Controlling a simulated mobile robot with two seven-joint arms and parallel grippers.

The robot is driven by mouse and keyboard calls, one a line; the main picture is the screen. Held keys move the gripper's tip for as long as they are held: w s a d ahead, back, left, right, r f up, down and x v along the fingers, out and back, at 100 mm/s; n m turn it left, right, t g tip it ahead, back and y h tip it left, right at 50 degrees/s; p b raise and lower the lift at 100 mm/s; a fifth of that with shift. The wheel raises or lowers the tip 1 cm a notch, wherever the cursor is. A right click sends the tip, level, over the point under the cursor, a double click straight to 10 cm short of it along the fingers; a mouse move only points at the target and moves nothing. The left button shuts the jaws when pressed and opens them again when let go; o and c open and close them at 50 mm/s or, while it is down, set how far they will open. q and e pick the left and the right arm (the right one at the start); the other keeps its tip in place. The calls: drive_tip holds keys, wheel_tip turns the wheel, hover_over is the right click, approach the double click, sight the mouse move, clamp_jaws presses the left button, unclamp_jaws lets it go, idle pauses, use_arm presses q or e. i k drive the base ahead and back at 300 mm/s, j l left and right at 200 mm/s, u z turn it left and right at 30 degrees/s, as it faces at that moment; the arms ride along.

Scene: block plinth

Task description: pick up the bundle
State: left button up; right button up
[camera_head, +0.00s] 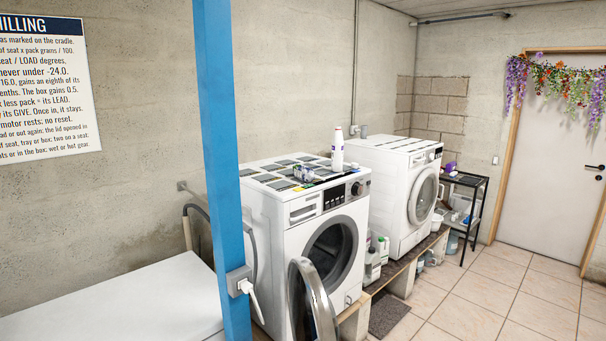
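I cannot make out a bundle for certain in this view. A front-loading washer (290,215) stands in the middle with its round door (311,303) swung open. Several dark flat squares (278,172) lie on its top. A small white and purple item (304,173) lies there too, too small to identify. Neither of my grippers is in view.
A blue post (222,170) with a socket and plug (243,284) stands close in front. A white flat-topped surface (115,308) is at lower left. A second white machine (398,190), jugs (373,263) and a black shelf cart (463,208) stand beyond. Tiled floor (500,290) is clear at right.

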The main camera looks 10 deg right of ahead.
sight(304, 173)
drive_tip(key=i+l+u, duration=0.35)
drive_tip(key=l, duration=1.25)
drive_tip(key=l+u, duration=0.4)
drive_tip(key=l, duration=1.15)
